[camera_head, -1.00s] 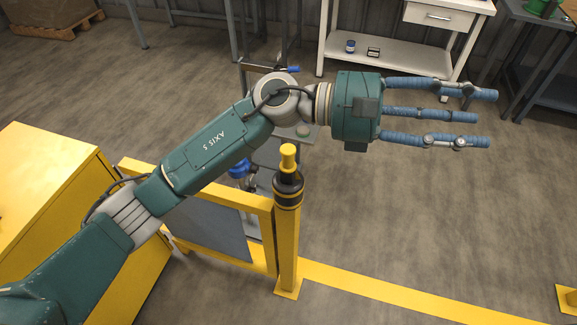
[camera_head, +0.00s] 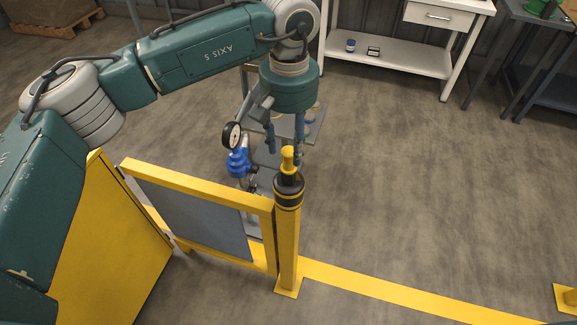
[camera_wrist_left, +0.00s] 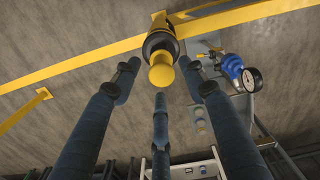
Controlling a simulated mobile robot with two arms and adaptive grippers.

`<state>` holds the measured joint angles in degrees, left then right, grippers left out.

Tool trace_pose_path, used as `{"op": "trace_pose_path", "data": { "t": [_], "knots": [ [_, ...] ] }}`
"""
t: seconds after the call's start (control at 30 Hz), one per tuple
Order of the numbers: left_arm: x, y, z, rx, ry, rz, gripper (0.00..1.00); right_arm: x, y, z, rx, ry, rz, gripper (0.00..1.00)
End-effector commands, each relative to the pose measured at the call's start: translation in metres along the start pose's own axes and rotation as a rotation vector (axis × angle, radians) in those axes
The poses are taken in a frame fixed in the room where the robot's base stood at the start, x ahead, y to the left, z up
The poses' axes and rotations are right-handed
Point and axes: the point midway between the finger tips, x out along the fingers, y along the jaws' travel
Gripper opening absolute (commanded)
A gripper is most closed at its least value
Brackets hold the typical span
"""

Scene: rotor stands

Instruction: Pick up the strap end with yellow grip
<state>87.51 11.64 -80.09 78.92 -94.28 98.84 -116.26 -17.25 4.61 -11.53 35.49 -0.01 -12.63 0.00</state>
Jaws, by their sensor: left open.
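The yellow grip (camera_head: 288,158) sits on a black cassette (camera_head: 289,187) at the top of the yellow post, upright. I take this as the strap end; no loose strap shows. My left gripper (camera_head: 285,148) points down, its blue fingers spread and empty, at or just behind the grip in the head view. In the left wrist view the grip (camera_wrist_left: 161,74) lies between the open finger tips, with the black cassette (camera_wrist_left: 160,44) beyond it. Whether a finger touches it I cannot tell. My right gripper is not in view.
A yellow-framed gate panel (camera_head: 195,213) joins the post on the left. Behind it a stand holds a blue valve (camera_head: 238,162) and a round gauge (camera_head: 231,135), close to my fingers. A white bench (camera_head: 390,50) stands at the back. Floor to the right is clear.

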Motion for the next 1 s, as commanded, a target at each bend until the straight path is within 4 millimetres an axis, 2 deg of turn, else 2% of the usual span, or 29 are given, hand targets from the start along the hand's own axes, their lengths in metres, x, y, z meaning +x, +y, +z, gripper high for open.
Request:
{"op": "trace_pose_path", "data": {
  "t": [0.23, 0.4, 0.67, 0.87, 0.9, 1.0],
  "knots": [
    [0.027, -0.002, -0.003, -0.001, -0.005, 0.000, 0.43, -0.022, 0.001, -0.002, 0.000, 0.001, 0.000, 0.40],
    [0.049, -0.001, -0.004, -0.001, -0.001, 0.003, 0.43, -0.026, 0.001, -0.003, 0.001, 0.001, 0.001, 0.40],
    [0.053, -0.001, -0.004, -0.001, 0.001, 0.003, 0.43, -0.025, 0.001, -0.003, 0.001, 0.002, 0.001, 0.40],
    [0.052, -0.001, -0.004, -0.001, 0.001, 0.004, 0.03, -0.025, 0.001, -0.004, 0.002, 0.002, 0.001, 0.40],
    [0.052, -0.001, -0.004, -0.001, 0.001, 0.004, 0.00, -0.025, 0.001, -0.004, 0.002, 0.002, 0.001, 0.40],
    [0.052, -0.001, -0.004, -0.001, 0.001, 0.004, 0.00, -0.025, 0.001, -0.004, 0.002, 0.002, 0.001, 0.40]
  ]
}}
